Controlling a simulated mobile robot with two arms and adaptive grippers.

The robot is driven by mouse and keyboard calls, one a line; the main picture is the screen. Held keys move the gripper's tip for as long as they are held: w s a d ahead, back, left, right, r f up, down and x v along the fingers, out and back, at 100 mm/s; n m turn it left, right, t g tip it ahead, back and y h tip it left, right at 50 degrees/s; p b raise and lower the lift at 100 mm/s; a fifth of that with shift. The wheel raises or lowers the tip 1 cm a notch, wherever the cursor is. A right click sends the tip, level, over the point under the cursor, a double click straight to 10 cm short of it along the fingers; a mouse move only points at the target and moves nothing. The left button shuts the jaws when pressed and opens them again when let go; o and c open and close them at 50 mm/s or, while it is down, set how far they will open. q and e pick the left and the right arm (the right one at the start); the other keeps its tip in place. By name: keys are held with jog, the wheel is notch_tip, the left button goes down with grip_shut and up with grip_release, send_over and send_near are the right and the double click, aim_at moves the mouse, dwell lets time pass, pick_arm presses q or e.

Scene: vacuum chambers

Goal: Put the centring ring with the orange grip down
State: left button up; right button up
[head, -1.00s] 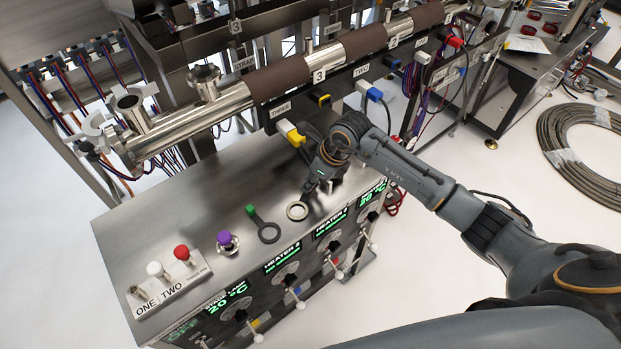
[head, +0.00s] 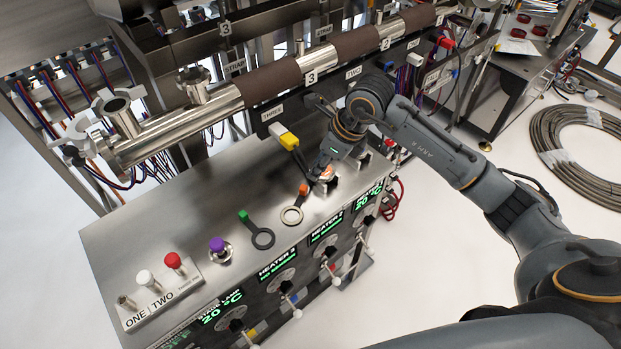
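The centring ring with the orange grip (head: 291,216) lies flat on the metal cabinet top in the head view, its orange grip (head: 303,189) pointing away towards the tube. My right gripper (head: 327,180) is just right of the grip and apart from it. Its fingers look spread, with nothing between them, though they are small and partly dark. A second dark ring with a green grip (head: 262,238) lies to the left of the first. My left gripper is not in view.
A purple-topped part (head: 219,249) and a stand marked ONE and TWO (head: 160,300) with white and red knobs are on the cabinet top (head: 180,228) at left. The steel tube (head: 190,118) runs behind. A yellow plug (head: 288,139) hangs near my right arm.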

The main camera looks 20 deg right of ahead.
jog(key=shift+v, duration=1.3)
jog(key=shift+a, duration=0.1)
